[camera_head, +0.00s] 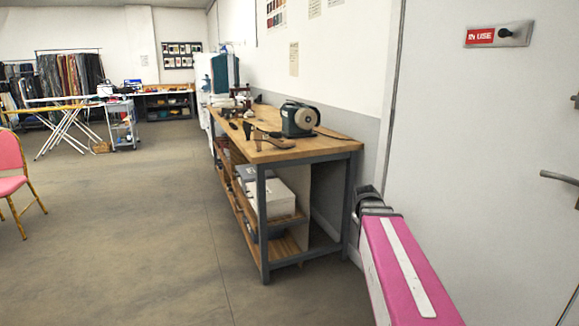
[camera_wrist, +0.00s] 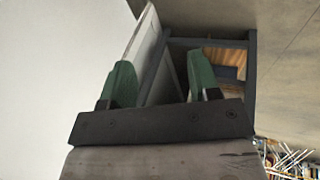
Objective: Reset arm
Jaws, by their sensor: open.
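My gripper (camera_wrist: 161,78) shows in the wrist view with its two green fingers apart. Nothing is held between them. Beyond the fingers, a grey-framed workbench (camera_wrist: 208,43) shows tilted in the picture, apart from the gripper. In the head view, my pink arm (camera_head: 402,270) reaches in from the lower right, close to the wall and the near right end of the workbench (camera_head: 300,151). The fingers cannot be made out in the head view.
The bench holds a dark grinder-like machine (camera_head: 299,119) and several tools, with white boxes (camera_head: 276,190) on its shelf. A grey door (camera_head: 480,150) stands at right. A pink chair (camera_head: 12,178) stands at left. The middle floor is clear.

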